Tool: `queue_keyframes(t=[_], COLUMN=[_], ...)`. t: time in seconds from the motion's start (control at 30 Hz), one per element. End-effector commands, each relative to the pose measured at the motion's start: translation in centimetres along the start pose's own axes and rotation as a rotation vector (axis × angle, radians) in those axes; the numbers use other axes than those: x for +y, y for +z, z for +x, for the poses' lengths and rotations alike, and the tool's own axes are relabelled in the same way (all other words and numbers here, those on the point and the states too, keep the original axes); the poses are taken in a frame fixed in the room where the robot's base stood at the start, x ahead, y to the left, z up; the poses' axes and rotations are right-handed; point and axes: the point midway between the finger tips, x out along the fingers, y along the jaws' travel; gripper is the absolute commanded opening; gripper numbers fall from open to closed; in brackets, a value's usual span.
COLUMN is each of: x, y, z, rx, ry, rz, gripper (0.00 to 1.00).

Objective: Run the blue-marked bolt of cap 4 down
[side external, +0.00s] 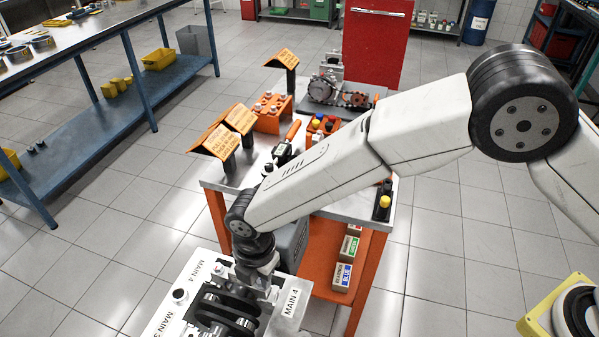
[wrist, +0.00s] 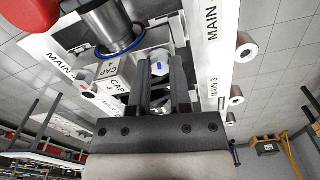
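My gripper (wrist: 160,66) points down at the engine block, and its two dark fingers stand on either side of the blue-marked bolt (wrist: 158,68). The pale bolt head with its blue mark fills the gap between the fingertips. Cap 4 (wrist: 108,76), a light metal block lettered CAP 4, lies just left of the fingers in the wrist view. In the side external view my gripper (side external: 258,284) is low over the block near the MAIN 4 labels. There the bolt and cap are mostly hidden by my wrist. How deep the bolt sits does not show.
A grey cylinder with a blue band (wrist: 108,30) rises close beside the fingers. The block (side external: 292,302) has dark crankshaft parts (side external: 222,312) in front of my gripper. An orange cart (side external: 375,260) with tools and parts stands behind. Studs (wrist: 245,48) project from the block's side.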

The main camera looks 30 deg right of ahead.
Motion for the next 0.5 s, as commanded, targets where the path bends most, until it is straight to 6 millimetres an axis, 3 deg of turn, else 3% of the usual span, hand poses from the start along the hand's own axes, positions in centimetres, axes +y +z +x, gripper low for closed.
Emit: queue_keyframes(t=[0.07, 0.5], x=[-0.01, -0.01], y=[0.0, 0.01], z=[-0.01, -0.03], rx=[0.0, 0.0], ry=[0.0, -0.001], rz=[0.0, 0.035], gripper=[0.0, 0.0])
